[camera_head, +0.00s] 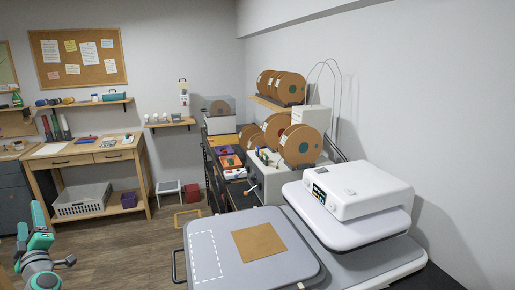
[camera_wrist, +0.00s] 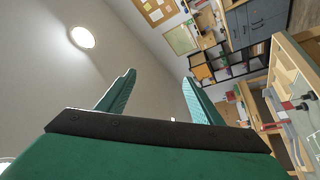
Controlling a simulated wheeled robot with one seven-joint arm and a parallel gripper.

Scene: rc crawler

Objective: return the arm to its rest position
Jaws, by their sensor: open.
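My gripper shows in the wrist view (camera_wrist: 160,100) with its two teal fingers spread apart and nothing between them. The wrist view is tilted and looks across the room toward the wall and ceiling. In the head view my teal arm (camera_head: 40,245) shows at the lower left, folded upright beside the open floor. The gripper's fingertips cannot be made out clearly there. The arm touches nothing that I can see.
A heat press with a grey platen (camera_head: 210,270) and a brown sheet (camera_head: 259,243) stands at the front centre, its white head (camera_head: 350,190) to the right. A wooden workbench (camera_head: 140,170) with a white basket (camera_head: 82,200) is at the back left. Floor (camera_head: 130,240) between is clear.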

